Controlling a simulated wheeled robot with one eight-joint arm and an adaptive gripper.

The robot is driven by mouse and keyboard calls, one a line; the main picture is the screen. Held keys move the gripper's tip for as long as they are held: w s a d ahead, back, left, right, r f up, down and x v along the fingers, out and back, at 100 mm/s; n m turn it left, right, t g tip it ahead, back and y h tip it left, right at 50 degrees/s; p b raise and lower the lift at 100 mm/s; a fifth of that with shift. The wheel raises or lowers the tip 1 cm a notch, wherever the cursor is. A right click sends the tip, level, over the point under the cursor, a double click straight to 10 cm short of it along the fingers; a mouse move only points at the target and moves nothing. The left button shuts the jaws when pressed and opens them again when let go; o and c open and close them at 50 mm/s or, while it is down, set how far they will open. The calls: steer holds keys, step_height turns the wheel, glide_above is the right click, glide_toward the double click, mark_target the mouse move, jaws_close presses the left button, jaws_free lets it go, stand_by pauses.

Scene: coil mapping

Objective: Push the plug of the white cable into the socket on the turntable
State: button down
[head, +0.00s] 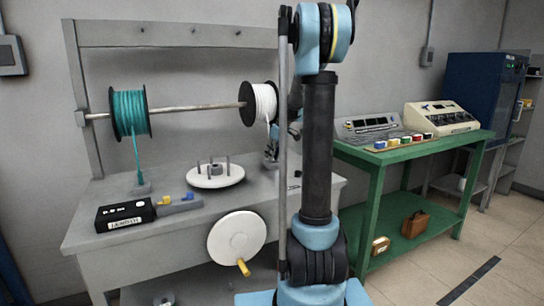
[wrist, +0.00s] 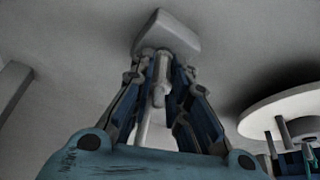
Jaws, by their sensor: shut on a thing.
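My gripper (wrist: 160,62) is shut on the grey plug (wrist: 159,90), with its fingers on either side. The white cable (wrist: 145,125) runs from the plug back between the fingers. A pale block (wrist: 166,34) lies just beyond the fingertips; I cannot tell if the plug touches it. In the head view, the white cable hangs from the white spool (head: 262,103) towards my gripper (head: 271,152), which is small and partly hidden by my arm. The white turntable (head: 215,180) with upright pegs lies left of my gripper; it also shows in the wrist view (wrist: 278,112). I cannot make out its socket.
A teal spool (head: 130,113) shares the rod, its cable running down to a small block (head: 143,189). A black box (head: 125,215) sits at the bench's front left. A white crank wheel (head: 237,237) is on the bench front. A green table (head: 400,155) stands to the right.

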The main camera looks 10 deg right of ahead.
steer(key=shift+r, duration=1.35)
stand_by(0.5)
steer(key=shift+r, duration=1.7)
